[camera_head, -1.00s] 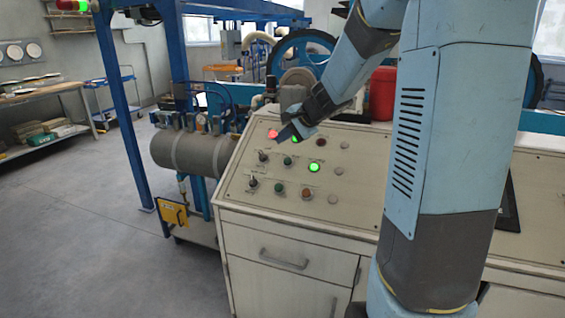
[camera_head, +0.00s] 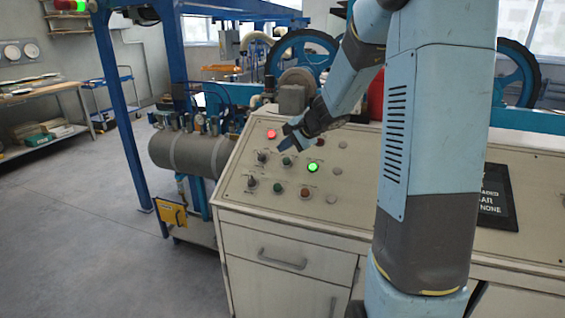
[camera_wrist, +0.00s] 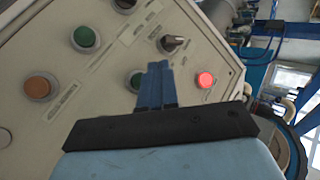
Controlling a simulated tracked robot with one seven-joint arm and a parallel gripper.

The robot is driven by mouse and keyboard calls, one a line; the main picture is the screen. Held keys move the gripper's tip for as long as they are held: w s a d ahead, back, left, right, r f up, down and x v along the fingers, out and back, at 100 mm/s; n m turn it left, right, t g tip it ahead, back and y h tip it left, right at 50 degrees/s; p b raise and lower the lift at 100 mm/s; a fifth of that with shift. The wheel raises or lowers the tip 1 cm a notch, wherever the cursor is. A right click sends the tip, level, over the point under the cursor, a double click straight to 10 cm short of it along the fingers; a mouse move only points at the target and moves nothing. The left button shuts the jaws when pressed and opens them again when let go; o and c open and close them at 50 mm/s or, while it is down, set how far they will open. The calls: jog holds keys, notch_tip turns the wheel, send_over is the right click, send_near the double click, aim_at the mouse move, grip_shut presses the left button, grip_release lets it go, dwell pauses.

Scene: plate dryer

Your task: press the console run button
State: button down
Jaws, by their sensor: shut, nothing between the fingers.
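The sloped cream console panel (camera_head: 235,190) carries rows of buttons, lamps and selector knobs; their labels are too small to read, so I cannot tell which is marked run. My gripper (camera_head: 281,153) is shut and empty, its tips just above a dark green button (camera_head: 286,161) in the middle row. In the wrist view the shut fingers (camera_wrist: 156,72) partly cover this green button (camera_wrist: 137,80); I cannot tell whether they touch it. Another green button (camera_head: 277,187) sits in the front row, beside a brown button (camera_head: 304,193). A red lamp (camera_head: 271,134) and a green lamp (camera_head: 313,167) are lit.
A selector knob (camera_wrist: 172,42) stands close to the fingers, and another selector (camera_head: 252,182) is in the front row. A black screen (camera_head: 496,198) lies on the console's right. A grey cylinder (camera_head: 185,152) stands left of the console. The floor further left is clear.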

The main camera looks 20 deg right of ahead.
jog(key=shift+w+d+f, duration=0.2)
jog(key=shift+w+f, duration=0.1)
jog(key=shift+f, duration=0.35)
jog(key=shift+w+d+f, duration=0.2)
jog(key=shift+w+f, duration=0.1)
jog(key=shift+f, duration=0.3)
jog(key=shift+w+d+f, duration=0.2)
jog(key=shift+w+f, duration=0.1)
jog(key=shift+f, duration=0.35)
jog(key=shift+f, duration=0.1)
dwell(0.7)
jog(key=shift+d+f, duration=0.15)
jog(key=shift+f, duration=0.05)
jog(key=shift+w+d+f, duration=0.15)
jog(key=shift+w+f, duration=0.1)
jog(key=shift+f, duration=0.1)
dwell(0.9)
jog(key=shift+s+r, duration=0.1)
jog(key=shift+r, duration=0.05)
jog(key=shift+s+a+r, duration=0.25)
jog(key=shift+a+r, duration=0.05)
jog(key=shift+r, duration=0.3)
dwell(0.4)
